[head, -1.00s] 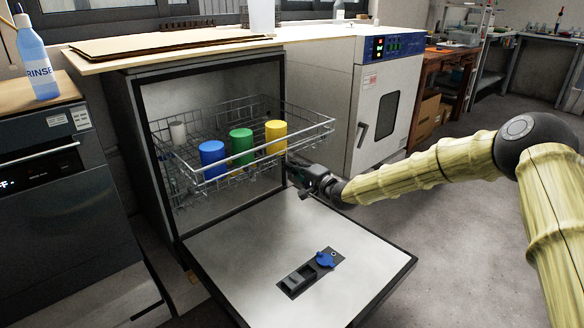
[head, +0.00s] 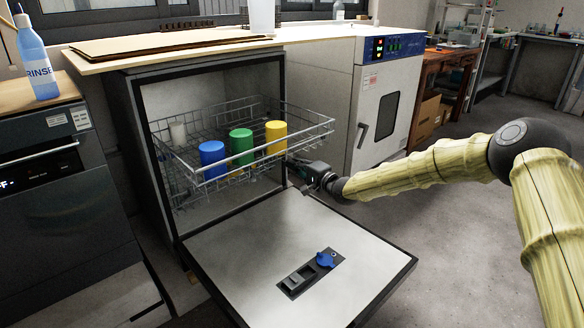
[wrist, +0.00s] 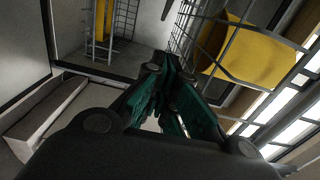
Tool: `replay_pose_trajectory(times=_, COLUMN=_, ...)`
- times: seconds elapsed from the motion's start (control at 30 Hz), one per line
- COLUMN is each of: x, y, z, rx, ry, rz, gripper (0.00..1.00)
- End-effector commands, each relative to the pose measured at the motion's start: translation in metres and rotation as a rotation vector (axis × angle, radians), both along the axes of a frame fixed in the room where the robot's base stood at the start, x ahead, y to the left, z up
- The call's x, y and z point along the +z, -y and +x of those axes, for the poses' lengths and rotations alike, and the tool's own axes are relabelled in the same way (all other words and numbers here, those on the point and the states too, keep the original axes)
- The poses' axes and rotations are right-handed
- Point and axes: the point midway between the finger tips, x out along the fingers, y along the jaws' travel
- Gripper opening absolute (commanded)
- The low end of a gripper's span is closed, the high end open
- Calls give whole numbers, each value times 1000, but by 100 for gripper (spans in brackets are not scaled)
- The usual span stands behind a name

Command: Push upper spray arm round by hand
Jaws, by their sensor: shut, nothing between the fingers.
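The dishwasher stands open, with its upper wire rack (head: 235,177) pulled out. I cannot make out the upper spray arm for certain in either view; the space under the rack is mostly hidden by wires and shadow. My gripper (head: 292,163) is at the rack's right front corner, just below its rim, above the right part of the open door. In the wrist view my gripper (wrist: 165,75) has its dark green fingers closed together with nothing held. The rack wires and the yellow cup (wrist: 240,52) are close on the right there.
The open door (head: 230,235) lies low in front, with a blue-capped dispenser (head: 325,259). A white oven (head: 345,85) stands right.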

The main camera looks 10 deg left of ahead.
Motion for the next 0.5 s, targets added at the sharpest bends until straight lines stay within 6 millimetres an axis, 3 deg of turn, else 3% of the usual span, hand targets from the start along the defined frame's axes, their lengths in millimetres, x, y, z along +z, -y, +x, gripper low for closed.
replay_pose_trajectory(times=0.5, x=-1, y=-3, z=16, rx=0, ry=1, rz=-1, gripper=0)
